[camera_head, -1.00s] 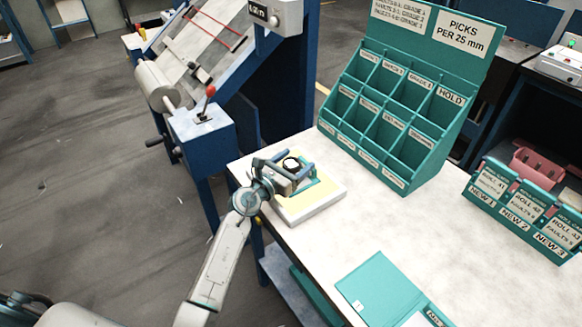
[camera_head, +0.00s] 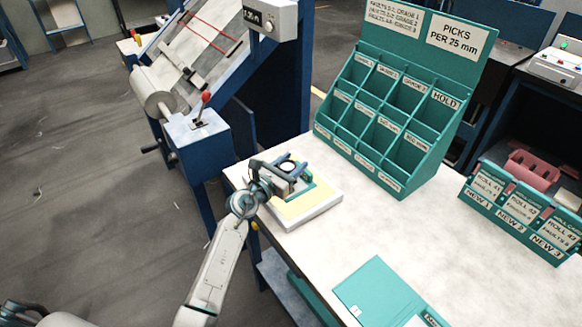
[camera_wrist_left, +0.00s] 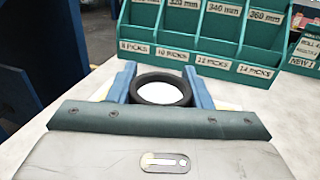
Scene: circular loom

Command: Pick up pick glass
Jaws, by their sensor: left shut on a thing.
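The pick glass, a round black-rimmed magnifier with a pale lens, sits between the blue fingers of my left gripper in the left wrist view (camera_wrist_left: 160,92). It also shows small in the head view (camera_head: 289,166). My left gripper (camera_head: 287,172) is shut on it, above a light box with a yellow and teal top (camera_head: 310,212) at the table's left edge. I cannot tell exactly how far the pick glass is above the box. My right gripper is not in view.
A teal compartment rack (camera_head: 400,110) stands behind on the white table (camera_head: 390,225). A teal holder with labelled cards (camera_head: 515,215) is at the right. A teal folder (camera_head: 378,290) lies near the front. A blue loom frame (camera_head: 200,145) stands left of the table.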

